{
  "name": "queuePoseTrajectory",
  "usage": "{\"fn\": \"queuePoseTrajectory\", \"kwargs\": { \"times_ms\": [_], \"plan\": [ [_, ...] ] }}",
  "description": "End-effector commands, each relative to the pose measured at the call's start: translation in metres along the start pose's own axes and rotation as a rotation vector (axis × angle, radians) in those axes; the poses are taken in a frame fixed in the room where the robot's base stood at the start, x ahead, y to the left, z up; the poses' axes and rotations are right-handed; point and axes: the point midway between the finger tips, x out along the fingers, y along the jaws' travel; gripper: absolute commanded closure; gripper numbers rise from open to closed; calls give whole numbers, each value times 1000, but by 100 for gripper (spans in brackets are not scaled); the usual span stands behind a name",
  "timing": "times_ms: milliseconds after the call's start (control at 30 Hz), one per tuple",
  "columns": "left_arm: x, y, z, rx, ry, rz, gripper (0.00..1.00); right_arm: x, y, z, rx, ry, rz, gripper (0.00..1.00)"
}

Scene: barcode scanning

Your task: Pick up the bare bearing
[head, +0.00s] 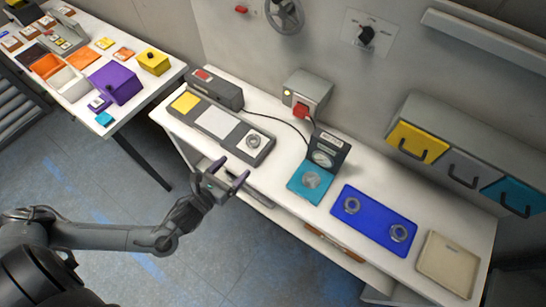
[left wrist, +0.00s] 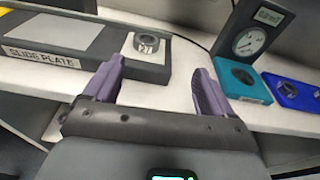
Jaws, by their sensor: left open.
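My left gripper (head: 234,168) is open and empty in front of the white bench's front edge. Its purple fingers also show in the left wrist view (left wrist: 160,68), spread apart with nothing between them. A ring-shaped bearing (head: 253,141) sits on a white square at the right end of the grey slide plate (head: 231,142). Two more rings, one at the left (head: 352,205) and one at the right (head: 398,232), lie on the blue tray (head: 374,235).
A beige tray (head: 448,264) lies at the bench's right end. A grey box with a red plug (head: 300,111) and a dark scanner-like box (head: 215,89) stand behind. Yellow, grey and teal drawers hang at right. A second table (head: 130,107) stands at left.

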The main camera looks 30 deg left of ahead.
Motion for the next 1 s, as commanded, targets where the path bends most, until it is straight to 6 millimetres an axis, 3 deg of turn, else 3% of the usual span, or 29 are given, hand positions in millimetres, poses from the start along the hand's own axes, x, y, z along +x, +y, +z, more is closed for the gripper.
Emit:
{"fn": "queuePoseTrajectory", "kwargs": {
  "times_ms": [33,233,600,867,1000],
  "plan": [
    [4,4,-8,17,-4,-5,15,11,-1,3,1,0,-2,100],
    [14,10,-11,42,-20,-10,15,23,-8,6,7,2,-16,100],
    [59,9,-9,40,-25,-9,15,27,-5,8,10,3,-11,100],
    [73,10,-9,39,-24,-9,15,28,-3,9,0,2,-3,100],
    [90,12,-10,40,-26,-8,15,29,-3,9,-1,1,-3,100]
  ]
}}
